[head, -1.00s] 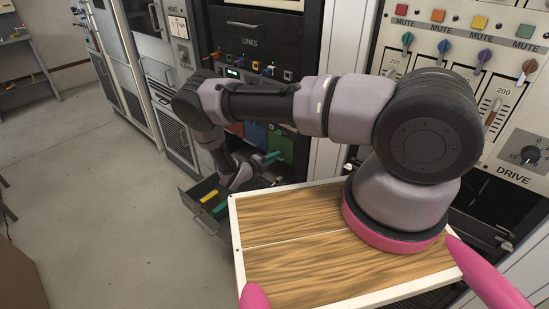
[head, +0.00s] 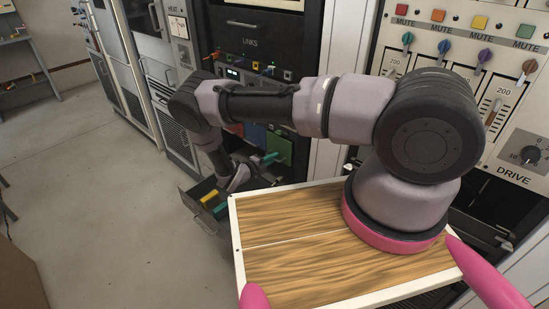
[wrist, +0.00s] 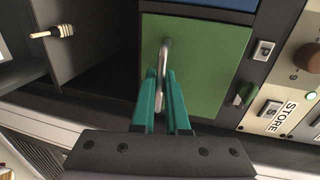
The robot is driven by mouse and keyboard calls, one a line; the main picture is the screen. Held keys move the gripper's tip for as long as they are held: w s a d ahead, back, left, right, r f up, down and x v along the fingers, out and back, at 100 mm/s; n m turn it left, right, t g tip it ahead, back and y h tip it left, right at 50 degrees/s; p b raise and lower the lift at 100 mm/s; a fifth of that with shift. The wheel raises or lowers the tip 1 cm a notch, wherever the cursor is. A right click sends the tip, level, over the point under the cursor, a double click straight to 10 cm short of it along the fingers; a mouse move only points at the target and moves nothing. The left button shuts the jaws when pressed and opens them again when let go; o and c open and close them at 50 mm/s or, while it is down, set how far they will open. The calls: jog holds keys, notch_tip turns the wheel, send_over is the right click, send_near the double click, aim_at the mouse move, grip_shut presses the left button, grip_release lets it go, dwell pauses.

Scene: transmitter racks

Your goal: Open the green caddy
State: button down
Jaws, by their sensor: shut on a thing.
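The green caddy (wrist: 200,62) shows in the wrist view as a flat green front with a metal bar handle (wrist: 164,55). It also shows in the head view as a green panel (head: 280,148) low in the rack. My gripper (wrist: 162,85) has teal fingers shut on the lower part of that handle. In the head view my gripper (head: 268,158) is in front of the green panel, partly hidden by my arm. The caddy's front sits in line with the blue front (wrist: 217,3) beside it, as far as I can tell.
An open drawer (head: 207,205) holding yellow and pink items stands below and left of my gripper. A green knob (wrist: 246,93) and a STORE panel (wrist: 280,117) are to the right in the wrist view. The floor (head: 100,190) at left is clear.

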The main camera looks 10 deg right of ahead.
jog(key=f+v, duration=0.2)
jog(key=v, duration=1.1)
jog(key=shift+s+a+f, duration=0.2)
jog(key=shift+a+f, duration=0.05)
jog(key=shift+a, duration=0.05)
jog(key=c, duration=1.2)
grip_release()
jog(key=v, duration=1)
jog(key=shift+s+a, duration=0.25)
jog(key=shift+a, duration=0.05)
